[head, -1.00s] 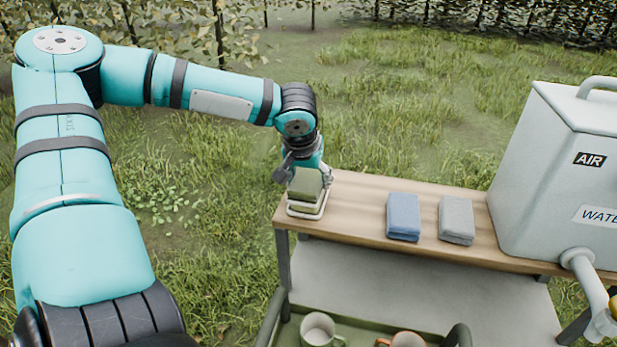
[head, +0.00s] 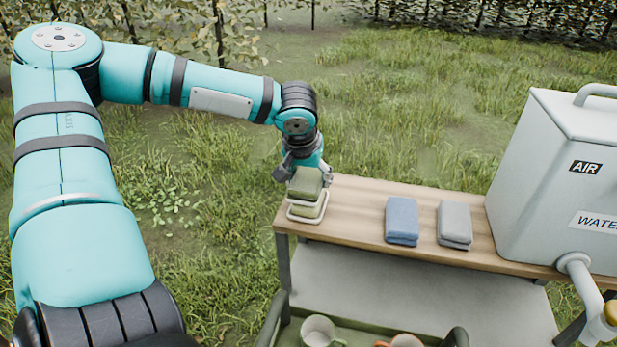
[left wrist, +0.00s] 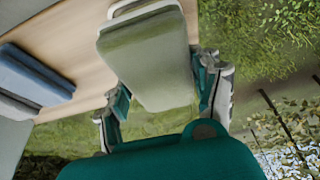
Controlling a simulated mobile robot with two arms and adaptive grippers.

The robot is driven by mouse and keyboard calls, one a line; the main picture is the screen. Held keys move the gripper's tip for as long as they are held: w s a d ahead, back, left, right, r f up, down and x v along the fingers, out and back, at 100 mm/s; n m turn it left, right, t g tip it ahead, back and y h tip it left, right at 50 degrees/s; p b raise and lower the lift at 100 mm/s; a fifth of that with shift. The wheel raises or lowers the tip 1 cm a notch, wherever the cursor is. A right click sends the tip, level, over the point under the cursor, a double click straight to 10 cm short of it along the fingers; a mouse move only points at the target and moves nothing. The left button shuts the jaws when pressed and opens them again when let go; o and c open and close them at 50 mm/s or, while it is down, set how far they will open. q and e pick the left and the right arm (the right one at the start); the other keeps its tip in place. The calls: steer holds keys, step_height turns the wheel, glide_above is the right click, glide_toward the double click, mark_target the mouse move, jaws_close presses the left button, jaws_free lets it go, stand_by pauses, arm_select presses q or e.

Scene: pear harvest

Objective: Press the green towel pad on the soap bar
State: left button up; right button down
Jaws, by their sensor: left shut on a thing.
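The green towel pad (head: 306,181) is a folded, thick block in the jaws of my left gripper (head: 304,168). In the left wrist view the pad (left wrist: 150,65) fills the space between the two fingers of the gripper (left wrist: 163,88). The soap bar (head: 309,211) is olive green and lies in a white-rimmed dish (head: 306,219) at the table's left end. The pad is over the soap bar and hides its far part. I cannot tell whether the two touch. My right gripper is not in view.
A blue folded towel (head: 402,218) and a grey one (head: 455,224) lie to the right on the wooden table (head: 350,211). A large water tank (head: 556,190) stands at the right end. Mugs (head: 317,331) sit on a lower tray. The tabletop between dish and blue towel is clear.

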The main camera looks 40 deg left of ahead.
mark_target(309, 176)
arm_select(q)
steer(key=shift+r+p, duration=2)
steer(key=shift+r, duration=0.7)
steer(key=shift+f, duration=0.1)
